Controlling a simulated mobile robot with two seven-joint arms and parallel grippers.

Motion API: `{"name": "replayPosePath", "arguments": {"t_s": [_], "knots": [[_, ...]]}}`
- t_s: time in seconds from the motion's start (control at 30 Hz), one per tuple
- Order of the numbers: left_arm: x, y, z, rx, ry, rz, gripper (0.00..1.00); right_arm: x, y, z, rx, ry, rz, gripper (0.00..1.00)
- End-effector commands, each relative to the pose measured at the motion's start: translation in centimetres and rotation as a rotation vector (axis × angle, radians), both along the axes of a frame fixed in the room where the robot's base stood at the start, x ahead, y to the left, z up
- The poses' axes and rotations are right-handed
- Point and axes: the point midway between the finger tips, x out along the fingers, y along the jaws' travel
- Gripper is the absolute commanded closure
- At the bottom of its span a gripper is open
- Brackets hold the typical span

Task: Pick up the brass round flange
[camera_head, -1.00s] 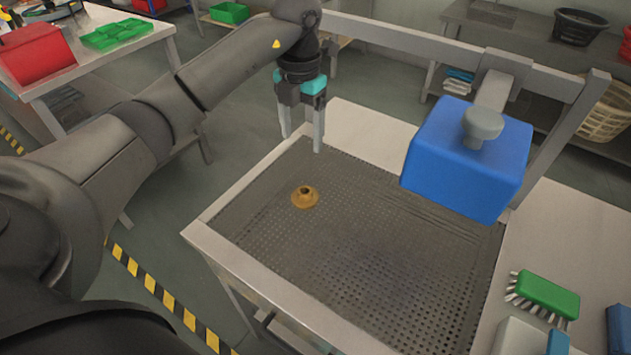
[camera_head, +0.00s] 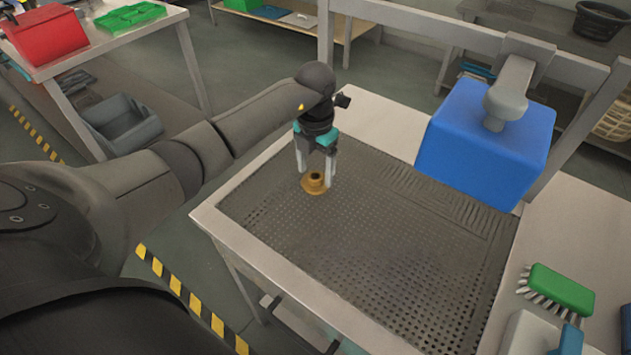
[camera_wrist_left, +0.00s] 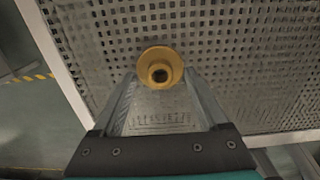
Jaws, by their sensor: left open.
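The brass round flange (camera_head: 315,184) lies on the perforated tray floor (camera_head: 350,235) of the tank, with its hub and hole facing up. My left gripper (camera_head: 316,182) is open and points down over it, one finger on each side in the head view. In the left wrist view the flange (camera_wrist_left: 161,68) sits at the fingertips, between or just beyond them. I cannot tell whether either finger touches it. My right gripper is in neither view.
A blue box (camera_head: 487,143) on a grey arm hangs over the tank's far right side. A green brush (camera_head: 561,289) lies on the right ledge. The tank's raised metal rim (camera_head: 262,262) borders the tray. The tray around the flange is clear.

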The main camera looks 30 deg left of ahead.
Motion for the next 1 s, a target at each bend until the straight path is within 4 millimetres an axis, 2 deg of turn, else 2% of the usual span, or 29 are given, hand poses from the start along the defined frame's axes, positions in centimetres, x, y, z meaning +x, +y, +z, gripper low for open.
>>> {"name": "replayPosePath", "arguments": {"t_s": [0.1, 0.33, 1.0], "knots": [[-0.03, -0.05, -0.89, -0.002, 0.000, 0.000, 0.23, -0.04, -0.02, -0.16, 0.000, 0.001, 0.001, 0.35], [0.00, -0.02, -0.86, -0.001, -0.001, 0.000, 0.26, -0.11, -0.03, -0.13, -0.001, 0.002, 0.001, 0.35], [0.00, 0.00, -0.82, 0.000, -0.001, 0.000, 1.00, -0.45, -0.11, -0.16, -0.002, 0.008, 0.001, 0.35]]}}
